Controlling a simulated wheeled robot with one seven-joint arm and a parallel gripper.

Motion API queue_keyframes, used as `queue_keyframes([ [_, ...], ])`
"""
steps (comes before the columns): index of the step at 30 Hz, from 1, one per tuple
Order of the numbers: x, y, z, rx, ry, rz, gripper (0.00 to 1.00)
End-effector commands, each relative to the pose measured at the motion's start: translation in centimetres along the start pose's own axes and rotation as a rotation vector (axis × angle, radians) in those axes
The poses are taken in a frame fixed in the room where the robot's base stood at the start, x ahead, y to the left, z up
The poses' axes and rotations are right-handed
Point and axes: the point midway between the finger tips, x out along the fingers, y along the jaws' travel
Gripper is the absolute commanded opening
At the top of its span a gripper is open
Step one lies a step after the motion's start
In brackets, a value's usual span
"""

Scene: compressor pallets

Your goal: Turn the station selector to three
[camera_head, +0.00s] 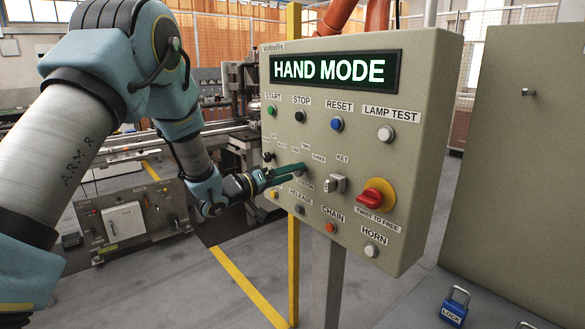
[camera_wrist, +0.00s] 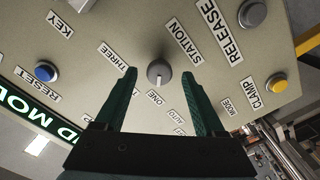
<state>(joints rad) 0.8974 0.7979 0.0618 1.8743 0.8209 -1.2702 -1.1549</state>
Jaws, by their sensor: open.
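The station selector (camera_wrist: 159,73) is a small round grey knob on the beige panel, with its STATION label beside it. In the wrist view its light pointer mark faces down the picture, toward the ONE label (camera_wrist: 155,97). The THREE label (camera_wrist: 118,56) lies to its upper left. My gripper (camera_head: 284,173) is open, its two green fingers reaching to the panel. In the wrist view the fingers stand on either side of the knob, with gaps showing. In the head view the fingers largely hide the knob. The TWO label is mostly hidden by a finger in the wrist view.
The control panel (camera_head: 345,243) shows HAND MODE on its display (camera_head: 336,70). A key switch (camera_head: 335,184) and a red twist-to-free knob (camera_head: 375,196) sit right of my gripper. Several push buttons lie above and below. A blue padlock (camera_head: 455,306) lies at the lower right.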

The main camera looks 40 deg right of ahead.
Motion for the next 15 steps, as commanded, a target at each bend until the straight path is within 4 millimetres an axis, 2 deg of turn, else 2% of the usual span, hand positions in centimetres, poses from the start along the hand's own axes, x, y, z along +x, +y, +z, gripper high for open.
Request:
queue_keyframes([
  [5, 1.24, 0.04, 0.03, -0.001, -0.001, 0.0, 0.71],
  [13, 1.36, -0.03, 0.02, 0.0, 0.0, -0.001, 0.71],
  [15, 1.35, -0.03, 0.02, 0.0, 0.0, -0.001, 0.66],
])
